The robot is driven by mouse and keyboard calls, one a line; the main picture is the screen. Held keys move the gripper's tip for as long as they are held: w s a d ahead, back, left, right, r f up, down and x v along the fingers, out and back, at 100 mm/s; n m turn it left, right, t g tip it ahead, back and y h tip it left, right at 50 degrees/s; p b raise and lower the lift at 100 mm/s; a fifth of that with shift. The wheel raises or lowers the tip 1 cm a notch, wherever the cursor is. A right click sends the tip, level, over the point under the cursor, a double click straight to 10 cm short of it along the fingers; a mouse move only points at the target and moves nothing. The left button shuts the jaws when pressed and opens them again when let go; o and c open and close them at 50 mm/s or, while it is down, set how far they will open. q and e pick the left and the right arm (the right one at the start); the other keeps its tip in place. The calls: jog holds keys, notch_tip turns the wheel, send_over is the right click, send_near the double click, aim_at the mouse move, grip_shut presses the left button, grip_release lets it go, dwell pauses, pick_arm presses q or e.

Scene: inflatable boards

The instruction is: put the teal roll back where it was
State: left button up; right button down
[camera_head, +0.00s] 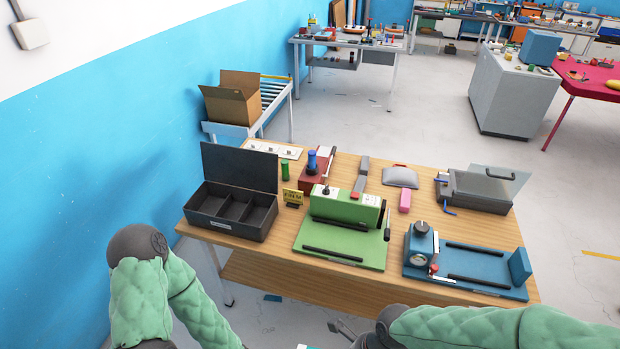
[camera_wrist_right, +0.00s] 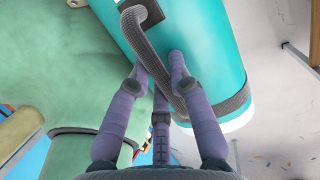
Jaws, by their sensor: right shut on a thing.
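The teal roll (camera_wrist_right: 208,45) fills the upper middle of the right wrist view. It has a dark grey carrying handle (camera_wrist_right: 134,40), a dark band and a white rim at its lower right end. My right gripper (camera_wrist_right: 162,65) is shut on the roll at this handle, with its fingers around the strap. Part of the handle is hidden behind the fingers. In the head view a small teal and white sliver at the bottom edge may be the roll; I cannot tell. My left arm shows at the lower left of the head view, but its gripper is not clearly in view.
A wooden workbench (camera_head: 265,262) stands ahead, with a black divided box (camera_head: 232,225), a green press (camera_head: 345,212), a blue tool (camera_head: 470,262) and a grey case (camera_head: 475,192). A cardboard box (camera_head: 232,98) sits on a rack behind.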

jog(key=shift+s, duration=0.15)
jog(key=shift+s+f, duration=0.1)
jog(key=shift+w+d+f+n+b, duration=0.15)
jog(key=shift+w+f+n+b, duration=0.2)
jog(key=shift+w+n+b, duration=0.25)
jog(key=shift+w+d+f+n, duration=0.1)
jog(key=shift+w+f+n, duration=0.2)
jog(key=shift+w+n, duration=0.1)
pick_arm(q)
notch_tip(320, 180, down, 16)
jog(key=b, duration=1.5)
jog(key=shift+s, duration=0.3)
pick_arm(e)
jog(key=w+d+f+n+g+h, duration=0.1)
jog(key=w+d+f+n, duration=0.3)
jog(key=w+f+n, duration=0.5)
jog(key=w+d+f+n+h, duration=0.3)
jog(key=w+d+f+n, duration=0.1)
jog(key=w+f+n, duration=0.5)
jog(key=shift+w+d+n+g+h, duration=0.3)
jog(key=shift+w+d+n+g, duration=0.1)
jog(key=shift+w, duration=0.35)
